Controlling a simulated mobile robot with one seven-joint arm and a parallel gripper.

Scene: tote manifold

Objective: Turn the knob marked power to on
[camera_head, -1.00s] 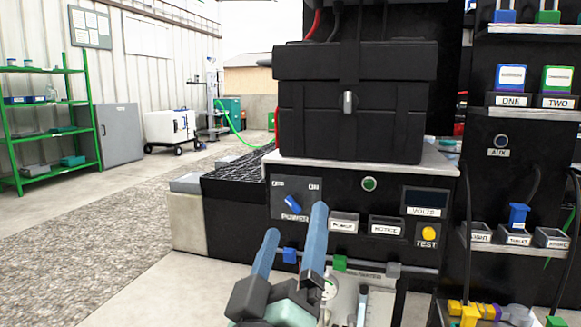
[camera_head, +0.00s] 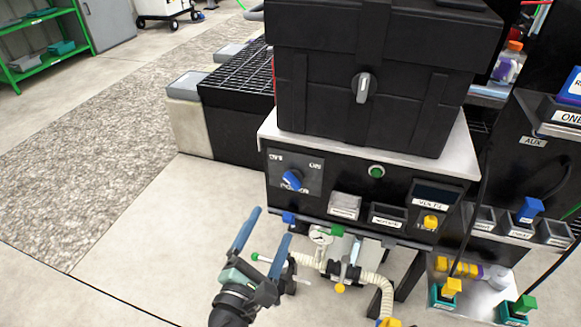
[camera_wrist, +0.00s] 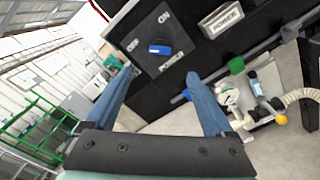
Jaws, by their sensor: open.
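The blue power knob (camera_head: 291,180) sits on a dark plate on the front panel of the black bench, with OFF at its upper left and ON at its upper right. Its bar slants toward the OFF side. The knob also shows in the wrist view (camera_wrist: 160,48), above the gap between the fingertips. My gripper (camera_head: 270,225) is open and empty, its two blue fingers apart. In the head view it is below the knob. It also shows in the wrist view (camera_wrist: 160,75), where the fingers point toward the panel and nothing is between them.
A black case (camera_head: 385,90) stands on the bench above the panel. Right of the knob are a green button (camera_head: 377,172), label trays and a yellow test button (camera_head: 431,222). A gauge (camera_head: 320,236) with pipework is below the panel. Open floor lies to the left.

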